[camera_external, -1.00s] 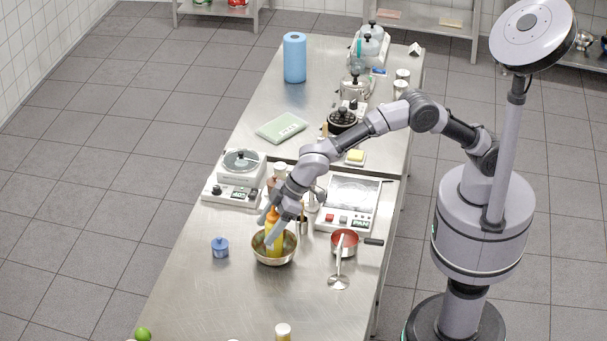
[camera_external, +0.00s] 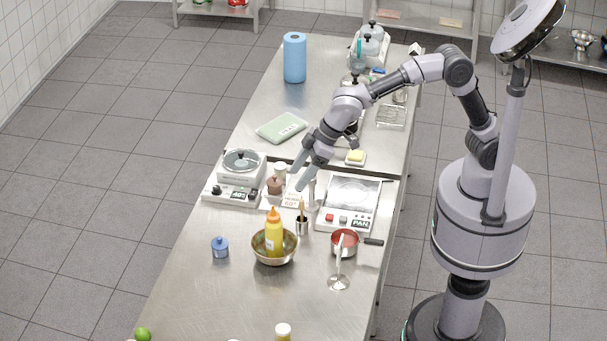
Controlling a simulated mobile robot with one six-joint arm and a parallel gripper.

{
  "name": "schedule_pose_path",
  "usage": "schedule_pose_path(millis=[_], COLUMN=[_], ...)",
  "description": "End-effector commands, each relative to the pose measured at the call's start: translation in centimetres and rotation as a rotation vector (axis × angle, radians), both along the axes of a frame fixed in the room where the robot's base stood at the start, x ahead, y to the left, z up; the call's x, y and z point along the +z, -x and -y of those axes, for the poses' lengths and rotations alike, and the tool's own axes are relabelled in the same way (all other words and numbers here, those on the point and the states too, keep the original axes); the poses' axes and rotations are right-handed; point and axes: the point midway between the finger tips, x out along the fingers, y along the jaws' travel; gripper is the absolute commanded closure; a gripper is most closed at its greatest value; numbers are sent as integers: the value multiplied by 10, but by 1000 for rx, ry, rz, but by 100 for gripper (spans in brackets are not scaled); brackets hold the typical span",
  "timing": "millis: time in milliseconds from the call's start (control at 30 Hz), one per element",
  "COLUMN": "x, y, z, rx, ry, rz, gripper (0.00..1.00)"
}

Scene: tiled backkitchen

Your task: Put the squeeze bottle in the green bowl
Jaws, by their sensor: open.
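The squeeze bottle (camera_external: 274,237) is yellow with an orange nozzle. It stands about upright inside a metal bowl (camera_external: 262,259) on the steel table. The bowl looks silver-grey outside and brownish inside, not clearly green. My gripper (camera_external: 296,180) is open and empty. It is above and behind the bowl, apart from the bottle, over the area near the small sign and brown-lidded jar.
A blue jar (camera_external: 220,247) stands left of the bowl. A red pan (camera_external: 345,243) and a utensil holder (camera_external: 302,226) are to the right.

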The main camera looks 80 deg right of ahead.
Motion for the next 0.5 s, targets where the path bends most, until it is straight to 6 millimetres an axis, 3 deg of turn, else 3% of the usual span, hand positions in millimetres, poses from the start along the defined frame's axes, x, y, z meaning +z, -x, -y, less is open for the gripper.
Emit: schedule_pose_path(millis=[33, 100, 167, 200, 333, 400, 500], x=[26, 50, 58, 58, 35, 21, 8], y=[18, 64, 112, 146, 239, 270, 290], z=[46, 115, 165, 192, 242, 251, 256], rx=[-78, -210, -321, -392, -577, -638, -681], ry=[-28, -75, -120, -150, -238, -270, -292], rz=[-8, -38, -64, -80, -115, -127, -134], gripper=[34, 34, 34, 34, 34, 34, 34])
